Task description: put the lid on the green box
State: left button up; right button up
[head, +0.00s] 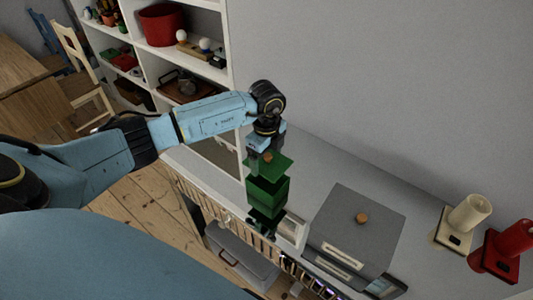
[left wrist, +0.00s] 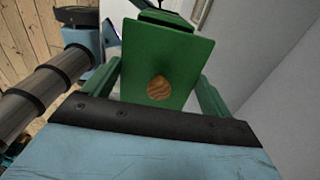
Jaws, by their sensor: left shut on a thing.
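The green lid (head: 281,163) is a flat plate with a round wooden knob (left wrist: 158,88). My left gripper (head: 265,149) is shut on the lid and holds it over the green box (head: 268,194). The box is just below the lid in the head view, and its upper part looks dark. I cannot tell how large the gap between lid and box is. In the left wrist view the lid (left wrist: 180,50) fills the middle, with green parts beside and behind it. My right gripper cannot be made out.
A grey box (head: 355,235) with a wooden knob stands right of the green box. A cream holder (head: 467,212) and a red one (head: 517,237) stand farther right. A white shelf unit (head: 232,50) stands behind my left arm. The grey surface behind the boxes is bare.

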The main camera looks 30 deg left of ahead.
jog(key=shift+w+d+r, duration=0.1)
jog(key=shift+d+r, duration=0.05)
jog(key=shift+d, duration=0.2)
pick_arm(q)
jog(key=shift+f, duration=0.15)
notch_tip(320, 180, down, 6)
jog(key=b, duration=0.3)
jog(key=shift+r, duration=0.2)
pick_arm(e)
notch_tip(320, 180, down, 4)
jog(key=shift+r, duration=0.15)
jog(key=shift+a+r, duration=0.1)
jog(key=shift+r, duration=0.25)
dwell(0.8)
pick_arm(q)
jog(key=shift+f, duration=0.35)
pick_arm(e)
jog(key=shift+f, duration=0.15)
dwell(0.4)
pick_arm(q)
jog(key=o, duration=0.8)
